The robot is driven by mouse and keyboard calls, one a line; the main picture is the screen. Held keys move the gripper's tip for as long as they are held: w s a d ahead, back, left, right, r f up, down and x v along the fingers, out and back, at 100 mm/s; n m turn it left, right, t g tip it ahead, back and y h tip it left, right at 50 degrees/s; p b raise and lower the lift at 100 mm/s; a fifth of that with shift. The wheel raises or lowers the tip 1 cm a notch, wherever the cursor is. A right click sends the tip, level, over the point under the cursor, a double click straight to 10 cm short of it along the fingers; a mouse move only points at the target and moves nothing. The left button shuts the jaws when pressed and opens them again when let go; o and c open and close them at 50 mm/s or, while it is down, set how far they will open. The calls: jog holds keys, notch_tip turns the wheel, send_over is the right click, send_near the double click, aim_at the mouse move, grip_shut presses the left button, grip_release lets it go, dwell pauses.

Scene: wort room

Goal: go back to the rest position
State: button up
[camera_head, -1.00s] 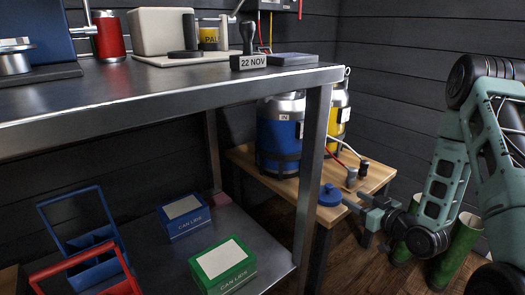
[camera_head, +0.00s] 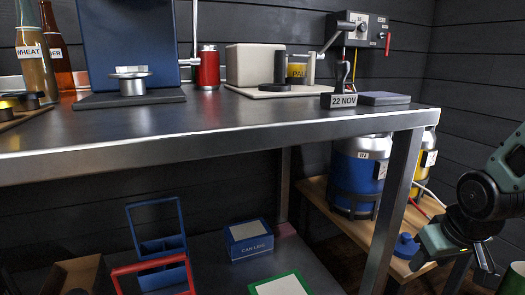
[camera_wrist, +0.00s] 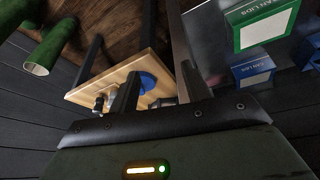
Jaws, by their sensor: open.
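My gripper (camera_head: 424,258) is at the right edge of the head view, beside the low wooden table. Its fingers are apart with nothing held between them. A round blue cap (camera_head: 406,245) lies on that wooden table (camera_head: 318,190), just left of my gripper. In the wrist view the cap (camera_wrist: 147,82) shows beyond and between the two fingers, on the table (camera_wrist: 112,82). Whether a finger touches it I cannot tell. Part of my arm is cut off by the right edge of the head view.
A steel bench (camera_head: 230,140) stands left of my arm, its corner leg close to the wooden table. A blue keg (camera_head: 355,180) and a yellow keg (camera_head: 428,160) stand on the wooden table. Green boots (camera_wrist: 42,55) are on the floor nearby. CAN LIDS boxes (camera_head: 249,240) lie on the lower shelf.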

jog(key=s+a+r+n+g+y, duration=0.15)
jog(key=s+a+n, duration=0.25)
jog(key=s+a, duration=0.6)
jog(key=s+a+r+n+g+h, duration=0.1)
jog(key=s+a+r+n+g, duration=0.25)
jog(key=s+a, duration=0.6)
notch_tip(320, 180, up, 36)
jog(key=w+a+t+p, duration=0.1)
jog(key=w+p, duration=0.1)
jog(key=p, duration=3.5)
jog(key=shift+w+a, duration=0.2)
jog(key=shift+f+y, duration=0.1)
jog(key=shift+y, duration=0.15)
